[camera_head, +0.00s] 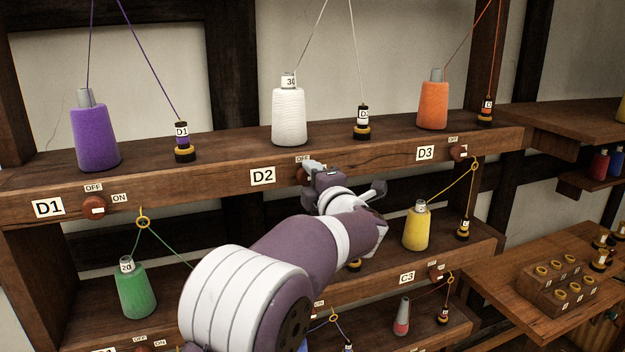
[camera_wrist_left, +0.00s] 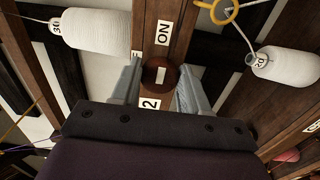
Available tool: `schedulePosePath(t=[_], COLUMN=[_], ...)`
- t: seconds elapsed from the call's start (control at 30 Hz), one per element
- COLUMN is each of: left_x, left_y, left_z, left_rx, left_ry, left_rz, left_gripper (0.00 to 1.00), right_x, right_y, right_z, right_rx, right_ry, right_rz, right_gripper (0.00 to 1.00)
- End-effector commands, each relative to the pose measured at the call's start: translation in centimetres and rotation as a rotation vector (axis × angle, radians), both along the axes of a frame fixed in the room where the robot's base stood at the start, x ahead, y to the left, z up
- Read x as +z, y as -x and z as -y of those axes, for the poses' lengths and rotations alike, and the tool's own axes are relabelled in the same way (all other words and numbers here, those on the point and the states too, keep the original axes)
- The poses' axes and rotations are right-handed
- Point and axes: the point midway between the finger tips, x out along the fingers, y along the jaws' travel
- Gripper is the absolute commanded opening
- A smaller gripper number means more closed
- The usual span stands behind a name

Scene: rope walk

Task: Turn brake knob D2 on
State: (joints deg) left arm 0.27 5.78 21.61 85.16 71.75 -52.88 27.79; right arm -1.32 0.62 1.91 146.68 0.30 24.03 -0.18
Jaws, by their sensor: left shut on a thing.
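Brake knob D2 (camera_head: 301,174) is a round red-brown knob on the front of the upper shelf beam, beside the D2 label (camera_head: 262,177). Its OFF label (camera_head: 303,159) shows above it; my gripper covers the place to its right. My left gripper (camera_head: 312,176) is at the knob. In the left wrist view the knob (camera_wrist_left: 160,75) sits between my two grey fingers, shut on it from both sides. A pale mark shows on its face; I cannot tell which label it points at. The ON label (camera_wrist_left: 164,32) is clear there. My right gripper is not in view.
Knob D1 (camera_head: 93,207) and knob D3 (camera_head: 458,152) are on the same beam. Above stand purple (camera_head: 95,135), white (camera_head: 289,115) and orange (camera_head: 432,103) yarn cones with threads running up. A lower shelf holds green (camera_head: 135,290) and yellow (camera_head: 416,230) cones.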

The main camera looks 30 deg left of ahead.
Motion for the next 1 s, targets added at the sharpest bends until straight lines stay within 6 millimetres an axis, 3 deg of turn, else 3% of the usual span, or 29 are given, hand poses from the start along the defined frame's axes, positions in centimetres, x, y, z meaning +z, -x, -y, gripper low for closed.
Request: schedulePosePath(t=[0.13, 0.17, 0.2, 0.23, 0.57, 1.0], left_x=[0.3, 0.3, 0.3, 0.3, -0.1, -0.4], left_y=[0.0, 0.0, 0.0, 0.0, 0.3, 7.0], left_z=[0.0, 0.0, 0.0, 0.0, 0.4, 8.2], left_rx=[0.001, 0.001, 0.001, 0.001, -0.001, -0.003], left_ry=[-0.003, -0.004, -0.003, -0.003, -0.001, 0.0], left_rz=[0.004, 0.005, 0.005, 0.005, 0.003, 0.005], left_gripper=[0.14, 0.48, 0.61, 0.67, 0.67, 0.67], right_x=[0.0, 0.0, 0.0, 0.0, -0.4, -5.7], right_y=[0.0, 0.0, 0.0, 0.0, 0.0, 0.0], right_z=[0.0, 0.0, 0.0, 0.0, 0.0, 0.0], right_rx=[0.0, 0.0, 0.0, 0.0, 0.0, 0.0], right_ry=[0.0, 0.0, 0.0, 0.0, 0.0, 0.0], right_rz=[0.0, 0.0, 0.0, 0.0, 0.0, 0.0], right_gripper=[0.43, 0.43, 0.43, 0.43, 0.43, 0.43])
